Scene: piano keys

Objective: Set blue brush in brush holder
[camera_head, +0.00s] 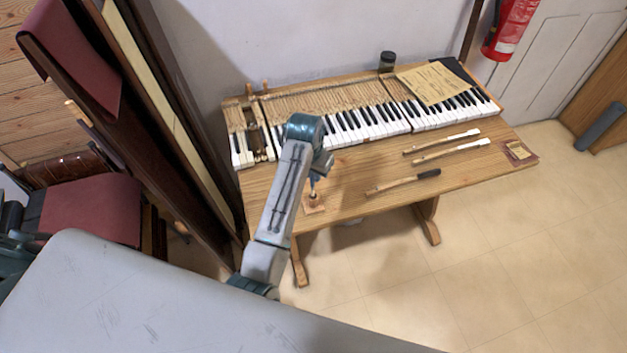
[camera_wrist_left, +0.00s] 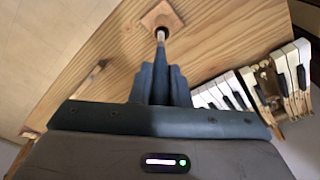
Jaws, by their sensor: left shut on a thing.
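The brush holder (camera_head: 313,203) is a small square wooden block near the front edge of the desk, below my left gripper. In the left wrist view the holder (camera_wrist_left: 172,12) shows a dark round hole. My left gripper (camera_head: 319,172) is shut on the blue brush (camera_head: 313,187) and points down over the holder. In the left wrist view my fingers (camera_wrist_left: 160,78) are closed around the brush (camera_wrist_left: 160,42), and its thin end lines up with the hole. I cannot tell how deep it is in the hole. My right gripper is not in view.
The wooden desk (camera_head: 350,165) carries a piano keyboard (camera_head: 365,123) behind the holder. A dark jar (camera_head: 387,61) and a paper sheet (camera_head: 433,82) are at the back.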

